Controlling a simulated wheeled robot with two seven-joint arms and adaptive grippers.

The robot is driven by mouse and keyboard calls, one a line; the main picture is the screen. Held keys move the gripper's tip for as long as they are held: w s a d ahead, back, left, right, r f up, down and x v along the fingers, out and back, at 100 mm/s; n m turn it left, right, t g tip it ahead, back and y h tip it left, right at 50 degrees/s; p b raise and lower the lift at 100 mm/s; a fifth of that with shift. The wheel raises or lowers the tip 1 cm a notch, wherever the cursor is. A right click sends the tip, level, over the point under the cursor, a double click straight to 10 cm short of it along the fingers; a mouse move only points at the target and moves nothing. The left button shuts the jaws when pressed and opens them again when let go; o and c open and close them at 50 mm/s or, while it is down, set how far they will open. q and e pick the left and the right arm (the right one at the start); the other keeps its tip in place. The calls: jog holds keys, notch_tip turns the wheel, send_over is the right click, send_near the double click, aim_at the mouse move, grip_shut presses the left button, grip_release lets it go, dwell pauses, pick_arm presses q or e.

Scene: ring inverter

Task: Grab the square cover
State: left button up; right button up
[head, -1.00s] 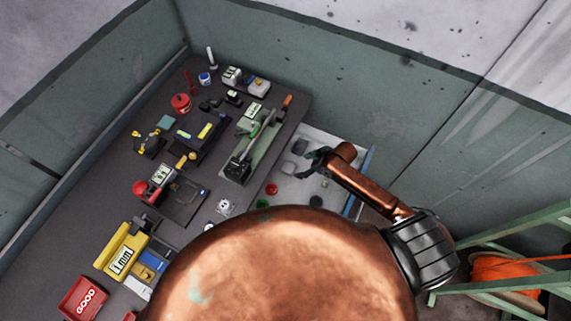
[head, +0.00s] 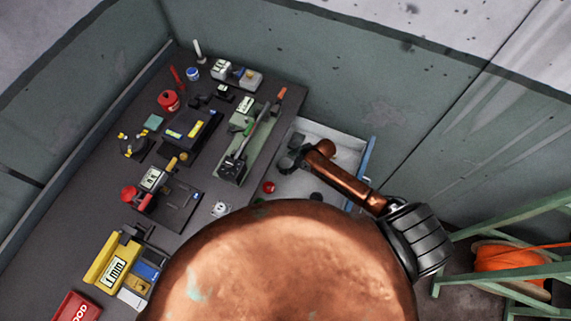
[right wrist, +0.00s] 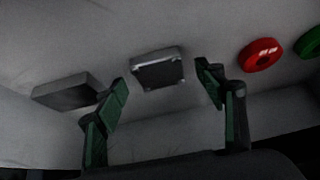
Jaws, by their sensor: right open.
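A dark grey square piece with lighter corners, which looks like the square cover (right wrist: 158,72), lies on the light tray floor in the right wrist view. My right gripper (right wrist: 163,82) is open, with one fingertip to each side of this piece in the picture. The gap in depth is hard to judge, and the fingers do not appear to touch it. In the head view my right gripper (head: 290,158) is over the white tray (head: 338,134) and hides the piece. My left gripper is not in view.
A second grey block (right wrist: 68,92) lies just left of the fingers. A red ring (right wrist: 261,55) and a green ring (right wrist: 311,43) lie to the right. In the head view a green fixture (head: 245,150) stands left of the tray, with a crowded dark bench (head: 110,180) beyond.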

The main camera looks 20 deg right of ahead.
jog(key=shift+f, duration=0.3)
jog(key=shift+c, duration=0.4)
jog(key=shift+w, duration=0.1)
jog(key=c, duration=1.3)
